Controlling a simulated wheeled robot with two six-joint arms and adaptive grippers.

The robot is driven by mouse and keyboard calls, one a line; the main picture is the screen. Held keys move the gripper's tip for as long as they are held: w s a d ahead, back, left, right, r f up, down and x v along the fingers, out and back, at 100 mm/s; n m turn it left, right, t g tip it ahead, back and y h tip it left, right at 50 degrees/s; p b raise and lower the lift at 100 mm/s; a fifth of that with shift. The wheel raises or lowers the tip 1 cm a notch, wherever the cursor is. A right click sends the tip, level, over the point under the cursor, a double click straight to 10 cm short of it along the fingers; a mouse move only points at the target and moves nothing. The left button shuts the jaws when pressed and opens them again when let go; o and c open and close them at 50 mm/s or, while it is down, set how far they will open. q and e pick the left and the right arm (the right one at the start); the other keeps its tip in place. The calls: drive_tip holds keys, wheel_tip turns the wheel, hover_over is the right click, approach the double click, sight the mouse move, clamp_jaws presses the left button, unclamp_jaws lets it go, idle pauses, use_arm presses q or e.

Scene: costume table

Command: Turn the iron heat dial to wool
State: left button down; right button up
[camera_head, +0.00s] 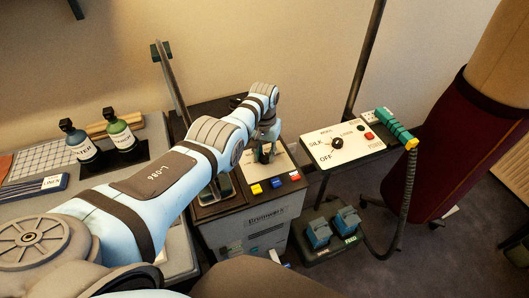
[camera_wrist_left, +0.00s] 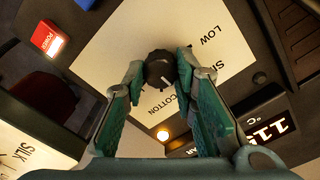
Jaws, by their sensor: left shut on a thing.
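My left gripper (camera_head: 266,146) reaches down onto a cream dial panel on the dark-topped station in the head view. In the left wrist view the gripper (camera_wrist_left: 160,72) is shut on a round black dial (camera_wrist_left: 159,68), one finger on each side. White marks show on the dial's lower part, but I cannot tell which label they point at. On the panel (camera_wrist_left: 110,50), LOW and COTTON are readable; another label beginning with S is partly hidden by the right finger. I cannot see the word WOOL there. My right gripper is not in view.
A red power switch (camera_wrist_left: 46,38), a lit amber lamp (camera_wrist_left: 163,134) and a temperature display (camera_wrist_left: 266,130) surround the panel. A second panel (camera_head: 350,153) with its own black knob (camera_head: 338,143) and SILK and OFF labels stands right. Two bottles (camera_head: 120,136) stand left.

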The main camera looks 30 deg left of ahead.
sight(264, 155)
use_arm(q)
drive_tip(key=shift+s+f+m, duration=0.15)
drive_tip(key=shift+f+m, duration=0.05)
drive_tip(key=shift+m, duration=0.1)
drive_tip(key=c, duration=1.4)
unclamp_jaws()
drive_tip(key=shift+o, duration=0.5)
drive_tip(key=shift+w, duration=0.2)
drive_tip(key=shift+r, duration=0.1)
wheel_tip(264, 155, up, 12)
drive_tip(key=shift+a, duration=0.2)
